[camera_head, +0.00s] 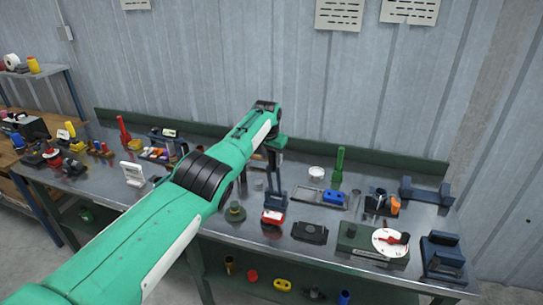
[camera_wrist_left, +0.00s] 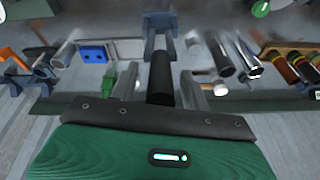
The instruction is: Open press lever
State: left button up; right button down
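A dark blue press (camera_head: 277,196) stands on the metal workbench, below the end of my left arm in the head view. Its blue frame also shows at the top middle of the left wrist view (camera_wrist_left: 160,30). A black cylindrical lever handle (camera_wrist_left: 161,76) runs from the press toward my wrist. My left gripper (camera_wrist_left: 160,88) has one finger on each side of this handle, apart, with a visible gap on both sides. In the head view my left gripper (camera_head: 272,158) is partly hidden by my wrist. My right gripper is in neither view.
Near the press are a red and white block (camera_head: 272,217), a dark flat fixture (camera_head: 310,231), a blue block (camera_head: 333,197) and a green upright handle (camera_head: 339,165). A round white dial (camera_head: 387,242) sits to the right. A corrugated wall (camera_head: 330,80) stands behind the bench.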

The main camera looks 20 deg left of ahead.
pick_arm(q)
jog(key=shift+r, duration=0.15)
jog(key=shift+p+v, duration=0.55)
jog(key=shift+v, duration=0.7)
jog(key=b+v, duration=0.4)
jog(key=v, duration=0.7)
